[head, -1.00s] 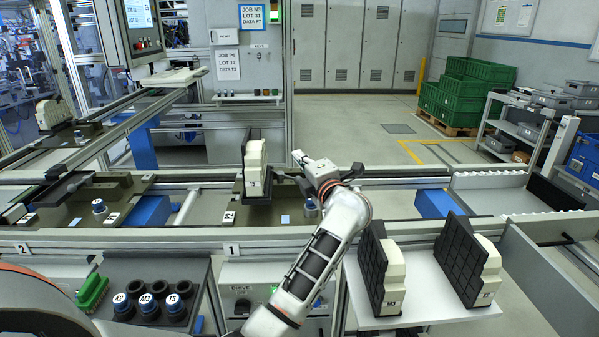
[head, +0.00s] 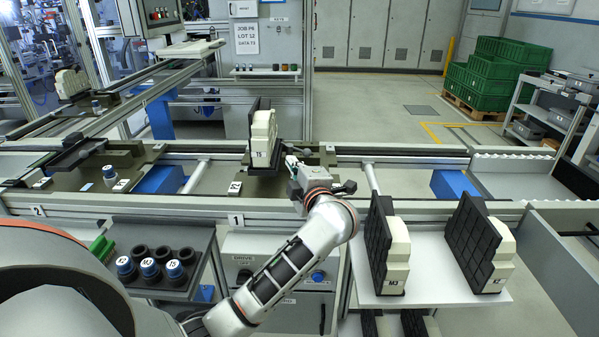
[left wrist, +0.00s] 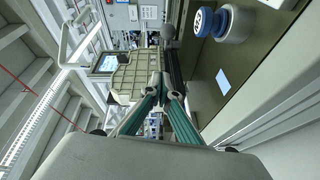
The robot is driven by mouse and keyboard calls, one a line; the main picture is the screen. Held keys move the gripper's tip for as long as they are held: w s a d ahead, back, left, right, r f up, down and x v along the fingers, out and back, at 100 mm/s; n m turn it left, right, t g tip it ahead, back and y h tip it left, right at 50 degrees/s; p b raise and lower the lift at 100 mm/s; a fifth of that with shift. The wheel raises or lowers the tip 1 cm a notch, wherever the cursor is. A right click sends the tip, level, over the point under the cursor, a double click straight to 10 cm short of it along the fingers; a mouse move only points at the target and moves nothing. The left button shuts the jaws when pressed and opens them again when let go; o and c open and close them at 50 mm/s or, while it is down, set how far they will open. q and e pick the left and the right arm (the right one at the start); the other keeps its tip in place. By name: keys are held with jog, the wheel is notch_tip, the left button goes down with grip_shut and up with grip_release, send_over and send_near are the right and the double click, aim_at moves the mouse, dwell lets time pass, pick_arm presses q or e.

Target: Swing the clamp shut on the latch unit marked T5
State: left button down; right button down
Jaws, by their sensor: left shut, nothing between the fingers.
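The cream latch unit (head: 262,135), with a small label that seems to read T5, stands upright against a black plate on the olive-brown pallet (head: 215,182). It also shows in the left wrist view (left wrist: 133,76), just beyond the fingertips. My left gripper (head: 290,160) is shut and empty, just right of the unit's lower part; contact cannot be told. Its teal fingers meet in the left wrist view (left wrist: 162,84). A dark piece (head: 328,156) shows behind the gripper; I cannot tell whether it is the clamp. My right gripper is not in view.
A blue-topped knob (left wrist: 235,22) stands on the pallet close to the gripper. Units M3 (head: 397,250) and K2 (head: 502,262) stand on a white shelf at right. A tray (head: 190,292) with several round parts is at lower left. The rail (head: 400,206) runs in front.

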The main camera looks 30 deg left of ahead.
pick_arm(q)
jog(key=x, duration=0.3)
jog(key=shift+w+a, duration=0.15)
jog(key=shift+a, duration=0.05)
jog(key=shift+w+d+f, duration=0.15)
jog(key=shift+w+d, duration=0.2)
jog(key=shift+w, duration=0.2)
jog(key=shift+w+d+f, duration=0.15)
jog(key=shift+w+d, duration=0.25)
jog(key=shift+w, duration=0.15)
jog(key=shift+w+d+f+b, duration=0.15)
jog(key=shift+w+d+b, duration=0.15)
jog(key=shift+w, duration=0.3)
